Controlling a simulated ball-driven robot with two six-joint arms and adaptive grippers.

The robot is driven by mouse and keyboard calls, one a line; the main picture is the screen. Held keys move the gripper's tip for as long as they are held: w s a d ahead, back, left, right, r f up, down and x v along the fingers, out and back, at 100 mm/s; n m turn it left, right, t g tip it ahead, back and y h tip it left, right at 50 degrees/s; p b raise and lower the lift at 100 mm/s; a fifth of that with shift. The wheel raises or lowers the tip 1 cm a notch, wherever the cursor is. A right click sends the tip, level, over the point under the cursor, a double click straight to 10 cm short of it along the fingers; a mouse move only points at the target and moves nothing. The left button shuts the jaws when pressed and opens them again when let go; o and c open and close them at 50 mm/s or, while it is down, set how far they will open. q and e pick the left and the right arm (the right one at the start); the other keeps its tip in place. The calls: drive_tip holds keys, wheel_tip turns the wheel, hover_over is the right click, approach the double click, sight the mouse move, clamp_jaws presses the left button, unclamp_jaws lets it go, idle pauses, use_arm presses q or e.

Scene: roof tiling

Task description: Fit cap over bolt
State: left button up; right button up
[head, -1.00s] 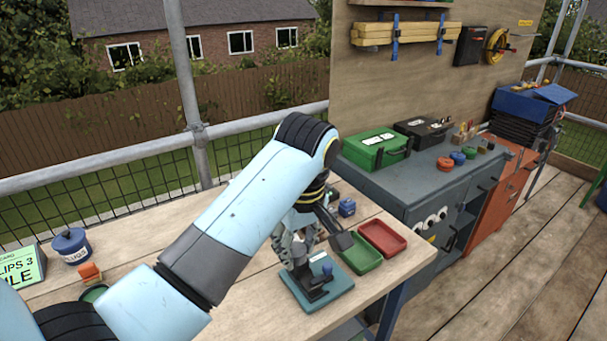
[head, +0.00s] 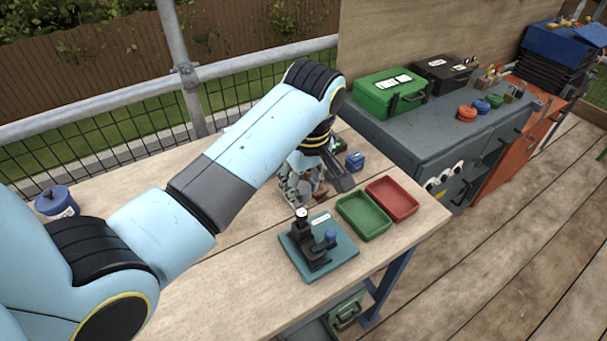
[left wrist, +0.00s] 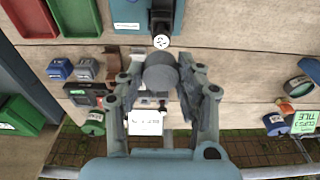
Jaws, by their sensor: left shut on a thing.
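My left gripper (head: 305,190) is above the table, behind the teal-based fixture (head: 345,252). In the left wrist view my left gripper (left wrist: 160,80) is shut on a grey round cap (left wrist: 160,72). A black post stands on the fixture, with a white, dark-marked round top (head: 301,213). This top (left wrist: 161,41) is just beyond the cap in the left wrist view, and I cannot tell the height gap between them. I see no separate bolt clearly. A blue knob (head: 331,236) is beside the post. My right gripper is not in view.
A green tray (head: 363,229) and a red tray (head: 408,212) lie right of the fixture. A small blue box (head: 355,161) stands behind them. A blue pot (head: 57,203) is at the far left. The table front left of the fixture is clear.

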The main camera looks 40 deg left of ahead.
sight(302, 213)
use_arm(q)
drive_tip(key=shift+s+a+f, duration=0.1)
drive_tip(key=shift+f, duration=0.35)
wheel_tip(302, 213, down, 2)
drive_tip(key=shift+f+b, duration=0.15)
drive_tip(key=shift+b, duration=0.4)
drive_tip(key=shift+f+b, duration=0.45)
drive_tip(key=shift+f, duration=1)
drive_tip(key=shift+r+p, duration=0.1)
drive_tip(key=shift+p, duration=0.25)
drive_tip(key=shift+f, duration=0.45)
drive_tip(key=shift+f+p, duration=0.1)
drive_tip(key=shift+p, duration=0.25)
drive_tip(key=o, duration=0.8)
